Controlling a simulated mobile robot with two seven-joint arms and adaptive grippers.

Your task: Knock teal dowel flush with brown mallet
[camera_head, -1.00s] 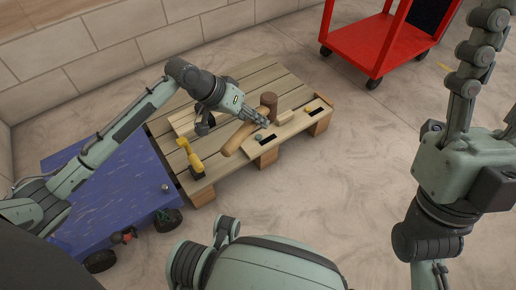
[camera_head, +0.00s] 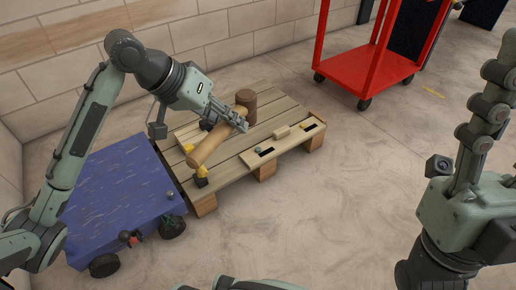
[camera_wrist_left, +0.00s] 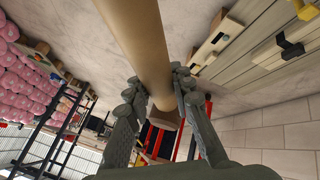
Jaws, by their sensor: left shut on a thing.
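The brown mallet has a dark brown head (camera_head: 246,98) and a pale wooden handle (camera_head: 207,149). My left gripper (camera_head: 240,121) is shut on its handle close to the head and holds it above the pallet. In the left wrist view the handle (camera_wrist_left: 137,40) passes between both fingers (camera_wrist_left: 157,85), with the head (camera_wrist_left: 164,119) beyond. The small teal dowel (camera_head: 258,150) shows at the near wooden board (camera_head: 285,142), beside a dark slot; the mallet is apart from it. How far it stands out is too small to tell.
The board lies on a slatted wooden pallet (camera_head: 262,87). A blue wheeled cart (camera_head: 118,200) stands left of the pallet, a red trolley (camera_head: 365,72) behind right. Floor in front is clear.

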